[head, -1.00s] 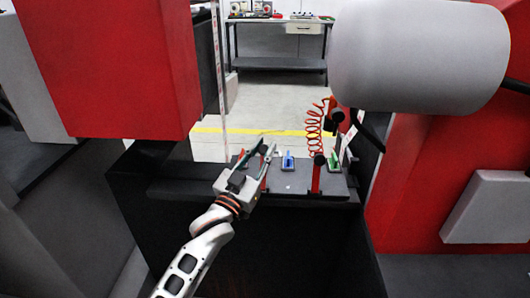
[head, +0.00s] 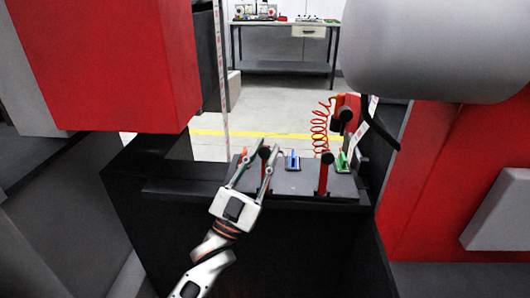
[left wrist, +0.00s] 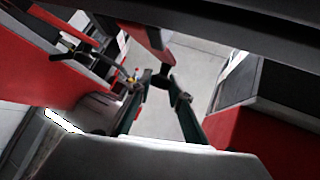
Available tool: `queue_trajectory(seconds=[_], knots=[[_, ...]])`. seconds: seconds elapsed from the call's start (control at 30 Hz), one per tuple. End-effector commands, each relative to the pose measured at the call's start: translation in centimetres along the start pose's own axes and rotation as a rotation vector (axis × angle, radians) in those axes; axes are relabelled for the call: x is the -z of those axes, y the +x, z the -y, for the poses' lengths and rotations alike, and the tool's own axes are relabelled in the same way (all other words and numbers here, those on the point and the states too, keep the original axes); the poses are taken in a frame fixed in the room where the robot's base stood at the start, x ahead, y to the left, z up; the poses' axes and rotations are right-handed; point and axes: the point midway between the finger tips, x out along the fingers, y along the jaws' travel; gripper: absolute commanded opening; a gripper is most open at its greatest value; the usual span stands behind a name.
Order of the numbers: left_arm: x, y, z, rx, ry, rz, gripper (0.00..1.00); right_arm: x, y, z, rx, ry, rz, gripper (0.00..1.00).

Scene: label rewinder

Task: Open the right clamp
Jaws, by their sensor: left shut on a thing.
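My left gripper (head: 258,151) reaches over the black plate from below, at the left-hand red clamp (head: 264,155). It is shut on that clamp's black knob, which sits between the fingertips. The left wrist view shows a red bar with a dark end (left wrist: 160,80) between the fingertips. The right-hand red clamp (head: 323,178) stands upright on the same plate with its black knob on top, apart from the gripper. My right gripper is in neither view.
A blue-handled tool (head: 292,161) and a green one (head: 341,161) stand on the plate (head: 295,187). A red coiled hose (head: 319,130) hangs behind the right-hand clamp. A large grey roll (head: 430,50) overhangs at right. Red housings flank both sides.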

Motion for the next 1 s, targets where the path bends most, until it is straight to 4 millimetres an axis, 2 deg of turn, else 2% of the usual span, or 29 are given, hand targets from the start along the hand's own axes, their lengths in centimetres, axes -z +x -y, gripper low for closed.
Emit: queue_trajectory(seconds=[0.03,0.7,0.73,0.8,1.0], knots=[[-0.44,-0.62,-0.55,-0.006,-0.004,0.012,0.00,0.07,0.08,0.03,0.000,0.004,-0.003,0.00],[-0.20,-0.95,-0.81,-0.008,-0.005,0.016,0.00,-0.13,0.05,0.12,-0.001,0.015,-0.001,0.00],[-0.21,-0.96,-0.81,-0.009,-0.005,0.016,0.22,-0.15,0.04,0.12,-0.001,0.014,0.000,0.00],[-0.20,-0.94,-0.79,-0.008,-0.005,0.016,0.35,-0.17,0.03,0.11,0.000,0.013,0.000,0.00],[0.04,-0.73,-0.53,-0.005,-0.003,0.011,0.35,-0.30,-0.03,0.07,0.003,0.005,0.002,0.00]])
